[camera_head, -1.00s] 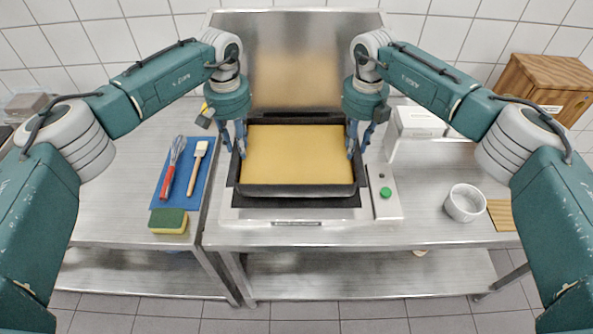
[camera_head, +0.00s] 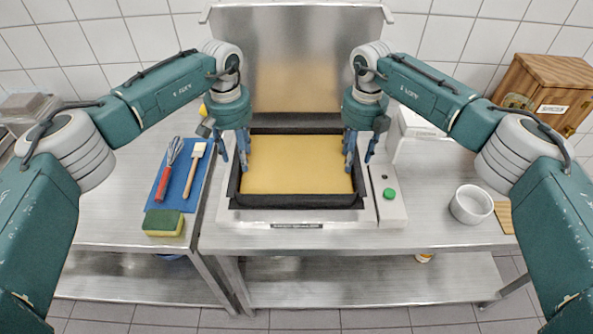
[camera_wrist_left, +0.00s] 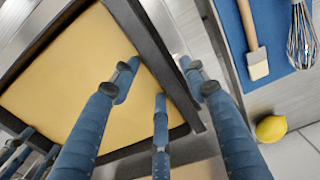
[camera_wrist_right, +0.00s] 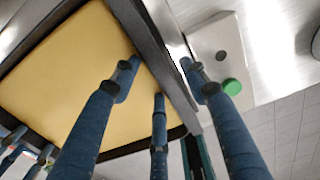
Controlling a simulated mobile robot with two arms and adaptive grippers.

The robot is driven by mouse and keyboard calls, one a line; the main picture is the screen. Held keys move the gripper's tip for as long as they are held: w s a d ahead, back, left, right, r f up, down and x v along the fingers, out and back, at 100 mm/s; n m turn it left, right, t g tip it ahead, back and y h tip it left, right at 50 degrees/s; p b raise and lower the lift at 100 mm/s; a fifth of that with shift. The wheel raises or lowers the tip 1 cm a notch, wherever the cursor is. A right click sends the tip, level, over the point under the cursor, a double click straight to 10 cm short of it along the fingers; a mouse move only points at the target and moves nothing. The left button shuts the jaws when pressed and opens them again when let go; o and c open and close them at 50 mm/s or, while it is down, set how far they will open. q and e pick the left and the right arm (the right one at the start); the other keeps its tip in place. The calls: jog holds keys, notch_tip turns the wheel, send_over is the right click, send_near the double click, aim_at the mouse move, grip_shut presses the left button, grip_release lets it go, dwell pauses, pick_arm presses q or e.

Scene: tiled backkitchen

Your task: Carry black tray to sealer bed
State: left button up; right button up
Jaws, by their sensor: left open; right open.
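The black tray (camera_head: 300,201), filled with a flat yellow layer, sits level in the dark-framed bed of the sealer (camera_head: 300,219). My left gripper (camera_head: 235,157) is open at the tray's left rim. In the left wrist view its blue fingers straddle the black rim (camera_wrist_left: 152,50), some over the yellow layer and one outside. My right gripper (camera_head: 360,157) is open at the right rim. Its fingers straddle that rim likewise in the right wrist view (camera_wrist_right: 155,50). I cannot tell whether any finger touches the tray.
The sealer's raised lid (camera_head: 293,65) stands behind. A green button (camera_head: 389,193) is on its right side. A blue mat (camera_head: 186,197) with whisk and brush, and a sponge (camera_head: 163,222), lie left. A lemon (camera_wrist_left: 271,128) is near the mat. A white bowl (camera_head: 471,204) and wooden box (camera_head: 548,88) are right.

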jog(key=shift+r, duration=0.3)
pick_arm(q)
notch_tip(320, 180, up, 12)
pick_arm(e)
notch_tip(320, 180, up, 12)
jog(key=shift+f, duration=0.25)
jog(key=shift+f, duration=0.1)
dwell(0.5)
